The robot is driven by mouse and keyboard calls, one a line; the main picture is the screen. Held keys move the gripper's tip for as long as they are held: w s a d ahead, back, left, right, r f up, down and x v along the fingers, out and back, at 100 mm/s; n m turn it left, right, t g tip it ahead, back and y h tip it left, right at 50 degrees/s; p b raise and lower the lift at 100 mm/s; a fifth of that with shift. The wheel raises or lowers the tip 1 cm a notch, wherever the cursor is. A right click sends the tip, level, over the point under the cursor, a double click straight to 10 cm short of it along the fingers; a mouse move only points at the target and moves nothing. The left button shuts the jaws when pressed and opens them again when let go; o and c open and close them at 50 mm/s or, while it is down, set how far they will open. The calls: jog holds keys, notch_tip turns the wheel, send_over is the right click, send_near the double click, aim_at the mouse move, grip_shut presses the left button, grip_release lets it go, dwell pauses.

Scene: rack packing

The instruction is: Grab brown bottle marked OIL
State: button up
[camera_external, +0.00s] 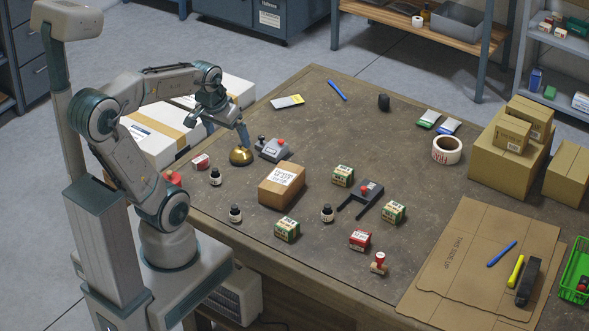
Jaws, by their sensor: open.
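Several small dark bottles with pale labels stand upright on the table. One bottle (215,177) is at the left near the red-and-white box, one (235,214) is near the front left edge, and one (327,213) is right of the cardboard box. Their labels are too small to read, so I cannot tell which one says OIL. My gripper (242,137) is open and points down just above the brass dome (241,157), apart from all the bottles. Whether it touches the dome is unclear.
A cardboard box (282,186) stands mid-table, with a grey device with a red button (273,148) behind it. Small green-and-white boxes (287,229) and a black forked stand (361,199) surround the right bottle. The back middle of the table is largely clear.

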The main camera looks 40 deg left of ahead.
jog(key=shift+s+a+f, duration=0.15)
jog(key=shift+s+f, duration=0.15)
jog(key=shift+s, duration=0.25)
jog(key=shift+s+a+f, duration=0.15)
jog(key=shift+s+f, duration=0.1)
jog(key=shift+s, duration=0.25)
jog(key=c, duration=0.9)
jog(key=shift+w, duration=0.1)
jog(key=n+g+b, duration=0.4)
jog(key=n+b, duration=0.9)
jog(key=b, duration=0.2)
send_over(328, 206)
notch_tip(328, 206, down, 22)
jog(key=r, duration=0.1)
jog(key=f, duration=0.8)
jog(key=shift+a+f, duration=0.15)
jog(key=shift+a, duration=0.2)
jog(key=shift+d+f, duration=0.15)
jog(key=shift+f, duration=1.25)
jog(key=shift+d+f, duration=0.15)
jog(key=shift+f, duration=1.25)
